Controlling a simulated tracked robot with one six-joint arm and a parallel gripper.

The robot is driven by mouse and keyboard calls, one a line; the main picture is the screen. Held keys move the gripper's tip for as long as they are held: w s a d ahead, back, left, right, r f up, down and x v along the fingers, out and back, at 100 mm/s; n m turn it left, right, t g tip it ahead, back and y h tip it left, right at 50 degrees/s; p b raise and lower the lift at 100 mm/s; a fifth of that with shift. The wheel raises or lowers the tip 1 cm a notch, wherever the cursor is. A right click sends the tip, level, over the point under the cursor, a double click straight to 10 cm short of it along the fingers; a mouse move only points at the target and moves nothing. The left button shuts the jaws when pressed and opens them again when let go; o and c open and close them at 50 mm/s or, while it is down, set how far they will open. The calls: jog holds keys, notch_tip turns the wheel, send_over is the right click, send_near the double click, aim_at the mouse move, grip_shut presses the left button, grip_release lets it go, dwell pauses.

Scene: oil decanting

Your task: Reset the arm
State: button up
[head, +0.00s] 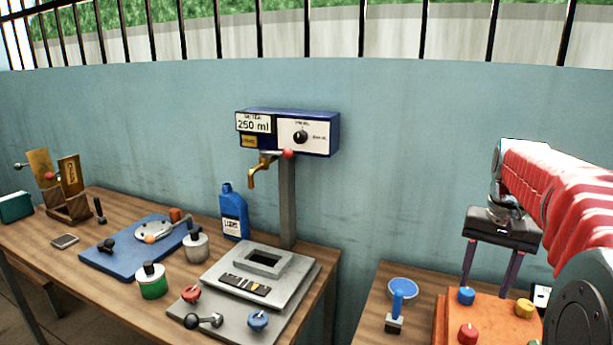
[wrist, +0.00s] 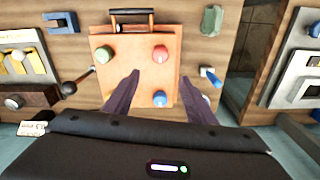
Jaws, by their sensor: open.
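My gripper (head: 490,276) hangs pointing down at the right in the head view, its two dark purple fingers apart with nothing between them. It also shows in the wrist view (wrist: 158,76), with the fingers spread over an orange case. The orange case (head: 451,311) lies on the right-hand table below my gripper and carries coloured knobs. In the wrist view the case (wrist: 126,64) shows a black handle and green, red, yellow and blue knobs. The fingertips appear above the case, and I cannot tell the exact gap.
A blue funnel-like dish (head: 403,286) and a blue-handled tool (head: 397,308) stand left of the case. The left table holds a dispenser (head: 318,133) on a post, a blue bottle (head: 233,213), a grey scale-like block (head: 232,272) and jars. A gap separates the tables.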

jog(key=s+a+f+n+t, duration=0.2)
jog(key=s+a+n, duration=0.1)
jog(key=s+a, duration=0.6)
jog(key=s+a+f+n+t, duration=0.3)
jog(key=s+a, duration=0.6)
jog(key=a, duration=0.4)
jog(key=shift+a+f+n, duration=0.3)
jog(key=shift+a+n, duration=0.05)
jog(key=shift+n, duration=0.05)
dwell(0.7)
